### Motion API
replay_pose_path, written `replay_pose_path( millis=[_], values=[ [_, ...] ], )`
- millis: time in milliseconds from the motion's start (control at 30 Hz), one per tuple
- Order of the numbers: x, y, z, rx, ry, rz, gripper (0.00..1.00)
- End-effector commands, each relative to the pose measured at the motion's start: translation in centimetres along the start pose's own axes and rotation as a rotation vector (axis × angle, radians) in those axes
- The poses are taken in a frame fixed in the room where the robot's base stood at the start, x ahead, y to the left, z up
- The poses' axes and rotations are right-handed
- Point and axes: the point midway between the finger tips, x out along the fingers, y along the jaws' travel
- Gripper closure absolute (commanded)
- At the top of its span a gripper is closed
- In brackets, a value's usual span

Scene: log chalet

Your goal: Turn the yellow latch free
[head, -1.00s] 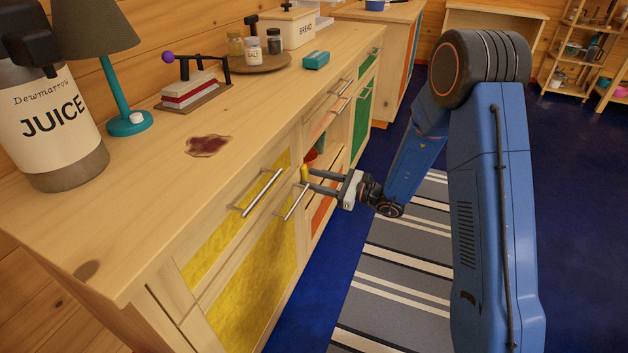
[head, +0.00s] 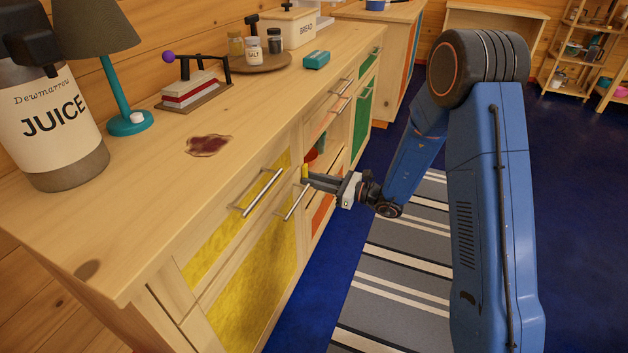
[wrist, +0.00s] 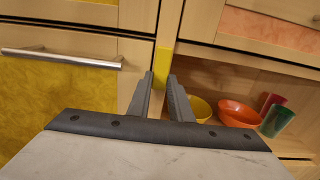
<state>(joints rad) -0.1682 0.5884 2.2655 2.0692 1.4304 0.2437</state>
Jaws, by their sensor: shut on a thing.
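The yellow latch (wrist: 162,66) is a small upright bar on the cabinet frame, between the yellow door and the open compartment in the wrist view. It also shows in the head view (head: 305,171), just beyond my fingertips. My gripper (head: 309,182) reaches in level from the right and is shut on the latch. In the wrist view, my gripper's dark fingers (wrist: 162,92) stand on either side of the latch's lower part. The latch's lower end is partly hidden by the fingers.
The yellow door (head: 255,280) with a bar handle (head: 296,202) lies left of the latch. The open compartment holds an orange bowl (wrist: 238,112), a yellow bowl (wrist: 201,109) and cups (wrist: 276,121). The countertop (head: 150,220) is above. Floor beside the striped rug (head: 390,295) is clear.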

Motion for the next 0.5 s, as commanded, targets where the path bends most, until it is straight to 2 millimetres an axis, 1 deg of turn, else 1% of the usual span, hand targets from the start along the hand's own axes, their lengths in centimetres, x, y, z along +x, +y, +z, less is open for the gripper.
replay_pose_path(
  millis=[333,367,400,433,500],
  values=[
    [-0.04,0.05,-0.01,0.025,0.000,0.000,1.00],
    [-0.04,0.05,-0.01,0.025,0.000,0.000,0.79],
    [-0.04,0.05,-0.01,0.025,0.000,0.000,0.69],
    [-0.04,0.05,-0.02,0.024,0.000,0.000,0.62],
    [-0.04,0.04,-0.01,0.024,0.000,0.000,0.62]
  ],
)
